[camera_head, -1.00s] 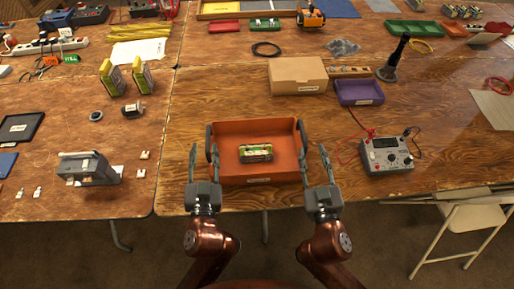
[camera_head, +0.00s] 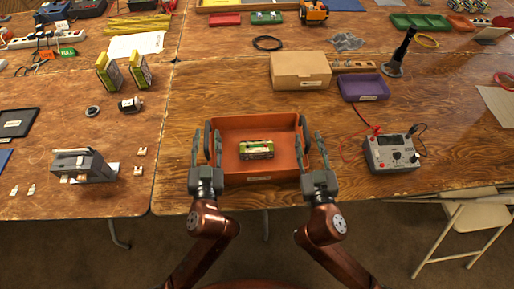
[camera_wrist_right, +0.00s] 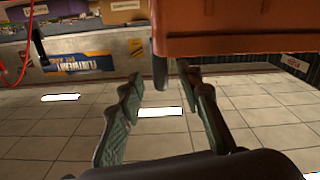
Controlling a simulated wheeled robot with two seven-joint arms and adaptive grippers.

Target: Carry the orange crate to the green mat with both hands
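The orange crate (camera_head: 262,179) sits on the wooden table near its front edge. A green and white labelled pack (camera_head: 257,150) lies inside it. Dark handles show at the crate's left and right sides. My left gripper (camera_head: 206,138) is open, with its fingers beside the left handle. My right gripper (camera_head: 312,138) is open at the right handle. In the right wrist view its fingers (camera_wrist_right: 160,82) are apart, with the dark handle end between the tips and the crate (camera_wrist_right: 235,45) just beyond. I cannot tell whether they touch. No green mat is recognisable.
A cardboard box (camera_head: 300,73) and a purple bin (camera_head: 363,88) stand behind the crate. A grey meter (camera_head: 391,153) with leads is to the right. A folding chair (camera_head: 463,215) stands at the front right.

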